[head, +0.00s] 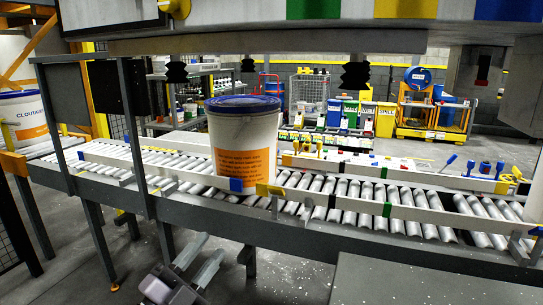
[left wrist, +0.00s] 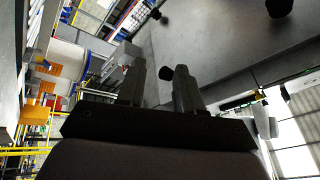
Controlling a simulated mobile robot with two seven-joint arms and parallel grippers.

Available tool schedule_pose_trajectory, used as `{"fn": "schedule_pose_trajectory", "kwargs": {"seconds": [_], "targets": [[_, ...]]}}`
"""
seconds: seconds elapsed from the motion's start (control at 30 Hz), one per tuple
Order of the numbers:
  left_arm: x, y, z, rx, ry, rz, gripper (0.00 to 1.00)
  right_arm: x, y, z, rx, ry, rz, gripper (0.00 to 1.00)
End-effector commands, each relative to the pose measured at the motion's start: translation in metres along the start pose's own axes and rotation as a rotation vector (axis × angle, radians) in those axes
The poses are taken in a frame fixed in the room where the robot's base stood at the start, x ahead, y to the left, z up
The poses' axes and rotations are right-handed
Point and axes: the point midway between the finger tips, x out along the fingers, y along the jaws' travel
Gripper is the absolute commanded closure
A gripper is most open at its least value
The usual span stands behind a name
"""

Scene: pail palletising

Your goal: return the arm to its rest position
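My left gripper (head: 212,246) is in front of the conveyor, low in the head view. Its two fingers are apart with nothing between them, and they also stand apart in the left wrist view (left wrist: 160,70). A white pail (head: 242,145) with a blue lid and an orange label stands upright on the roller conveyor (head: 400,212), beyond and above my left gripper and not touching it. My right gripper is not in view.
Another blue-lidded pail (head: 24,118) stands on the conveyor at the far left. A grey post (head: 134,135) rises at the conveyor's near side. A grey flat surface (head: 430,282) fills the lower right. An overhead machine with dark suction cups (head: 355,75) hangs above.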

Motion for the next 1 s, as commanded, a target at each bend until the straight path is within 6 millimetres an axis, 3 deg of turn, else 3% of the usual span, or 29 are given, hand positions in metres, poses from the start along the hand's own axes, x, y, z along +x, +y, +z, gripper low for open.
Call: {"fn": "schedule_pose_trajectory", "kwargs": {"seconds": [0.1,0.3,0.43,0.6,0.7,0.8,1.0], "targets": [[-0.043,0.033,0.03,-0.206,-0.199,0.031,0.64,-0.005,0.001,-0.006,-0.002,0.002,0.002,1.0],[-0.133,0.092,0.065,-0.52,-0.538,0.084,0.64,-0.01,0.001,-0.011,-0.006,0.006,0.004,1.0],[-0.201,0.13,0.071,-0.707,-0.763,0.12,0.64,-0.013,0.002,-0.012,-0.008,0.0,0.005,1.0],[-0.277,0.166,0.062,-0.89,-0.998,0.156,0.64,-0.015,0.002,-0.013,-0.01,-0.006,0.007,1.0],[-0.304,0.177,0.056,-0.954,-1.081,0.167,0.64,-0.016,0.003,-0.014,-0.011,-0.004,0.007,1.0],[-0.318,0.182,0.052,-0.985,-1.124,0.173,0.64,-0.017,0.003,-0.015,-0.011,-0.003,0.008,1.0],[-0.32,0.183,0.051,-0.99,-1.129,0.173,0.64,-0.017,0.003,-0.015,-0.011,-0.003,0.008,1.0]]}}
